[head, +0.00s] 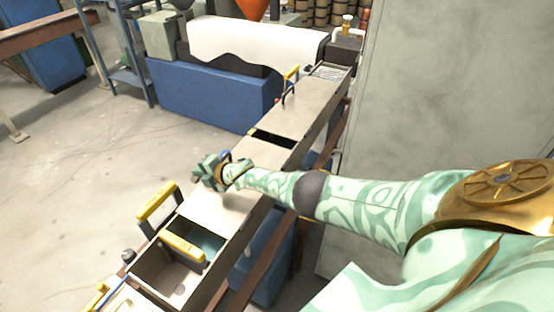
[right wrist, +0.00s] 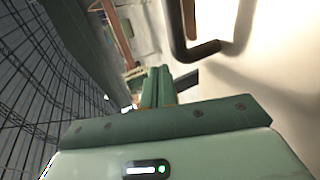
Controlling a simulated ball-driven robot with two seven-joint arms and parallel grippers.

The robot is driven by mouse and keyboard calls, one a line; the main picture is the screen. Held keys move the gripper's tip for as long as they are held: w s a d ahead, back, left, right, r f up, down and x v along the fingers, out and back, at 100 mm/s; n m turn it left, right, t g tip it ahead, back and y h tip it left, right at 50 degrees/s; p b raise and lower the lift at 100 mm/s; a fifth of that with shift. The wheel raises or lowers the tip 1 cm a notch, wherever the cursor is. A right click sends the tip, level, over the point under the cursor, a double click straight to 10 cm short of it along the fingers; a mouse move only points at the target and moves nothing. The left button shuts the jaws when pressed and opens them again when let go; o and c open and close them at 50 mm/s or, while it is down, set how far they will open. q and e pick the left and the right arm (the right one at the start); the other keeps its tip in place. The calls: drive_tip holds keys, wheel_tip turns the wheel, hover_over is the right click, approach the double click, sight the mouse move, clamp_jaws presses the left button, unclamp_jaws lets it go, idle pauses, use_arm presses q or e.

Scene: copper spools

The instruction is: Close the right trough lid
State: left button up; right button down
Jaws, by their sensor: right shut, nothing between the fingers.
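A long metal trough (head: 165,272) runs from the bottom left to the upper right of the head view. Its near compartment is open. A pale flat lid panel (head: 222,212) lies just beyond it, and another pale panel (head: 300,118) lies farther up, past a dark gap (head: 272,139). My right gripper (head: 202,172) is over the left edge of the nearer panel. In the right wrist view its fingers (right wrist: 157,86) are together and empty, beside a dark bent handle (right wrist: 190,38) on a pale surface. Whether they touch it, I cannot tell. My left gripper is not in view.
Yellow handles stand at the near trough (head: 157,203) (head: 183,248) and at the far panel (head: 291,73). A blue machine (head: 205,98) with a white roll (head: 255,42) stands behind. A grey wall (head: 440,90) is on the right. Open floor (head: 75,190) lies to the left.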

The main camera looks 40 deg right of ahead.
sight(201, 184)
drive_tip(key=shift+w+a+f+b, duration=0.15)
drive_tip(key=shift+f+b, duration=0.15)
drive_tip(key=shift+f, duration=0.2)
drive_tip(key=shift+w+f+b, duration=0.15)
drive_tip(key=shift+f+b, duration=0.1)
drive_tip(key=shift+f, duration=0.25)
drive_tip(key=shift+f+g+h+b, duration=0.4)
drive_tip(key=shift+f+g+b, duration=0.05)
drive_tip(key=shift+f+g, duration=0.2)
drive_tip(key=p+v, duration=0.3)
drive_tip(key=p, duration=0.1)
drive_tip(key=p+v, duration=0.4)
drive_tip(key=p, duration=0.1)
drive_tip(key=shift+w+r, duration=0.2)
drive_tip(key=shift+r, duration=0.15)
drive_tip(key=p+v, duration=0.6)
drive_tip(key=v, duration=0.3)
drive_tip(key=shift+s+f, duration=0.25)
drive_tip(key=shift+f, duration=0.05)
